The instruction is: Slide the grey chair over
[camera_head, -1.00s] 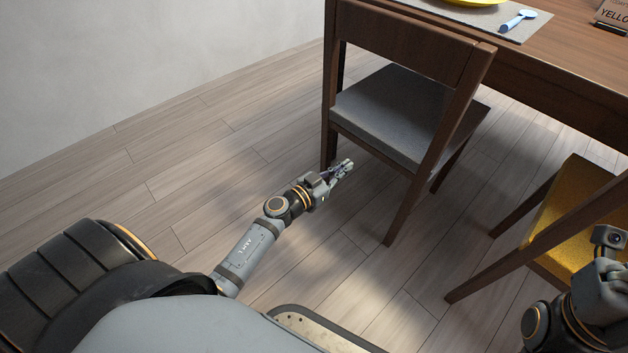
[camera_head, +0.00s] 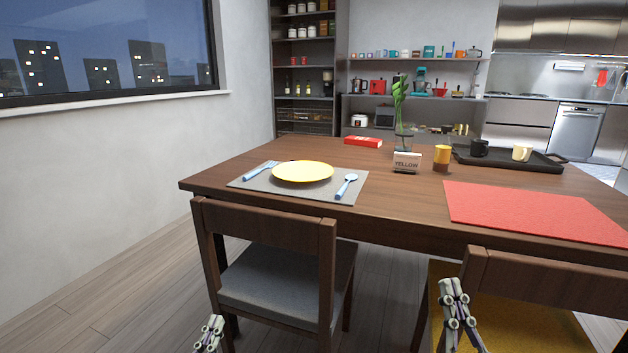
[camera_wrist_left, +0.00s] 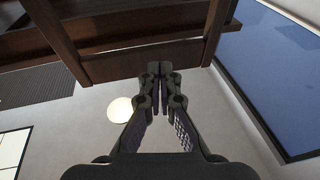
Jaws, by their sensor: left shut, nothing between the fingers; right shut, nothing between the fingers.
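The grey chair (camera_head: 265,226) has a dark wooden frame and a grey seat (camera_head: 270,288). It stands at the near left side of the table, its back towards me, below the place with the yellow plate. My left gripper (camera_head: 212,328) is shut and empty at the bottom edge, low and close to the chair's left rear side; I cannot tell whether it touches. In the left wrist view my shut fingers (camera_wrist_left: 159,72) point at dark wooden beams. My right gripper (camera_head: 455,292) is shut and empty, in front of the yellow-seated chair's left back post.
The wooden table (camera_head: 400,212) carries a grey placemat with a yellow plate (camera_head: 303,171), a red mat (camera_head: 530,212) and a black tray. The yellow-seated chair (camera_head: 545,278) stands at the right. Bare floor (camera_head: 120,290) lies left of the grey chair, up to the wall.

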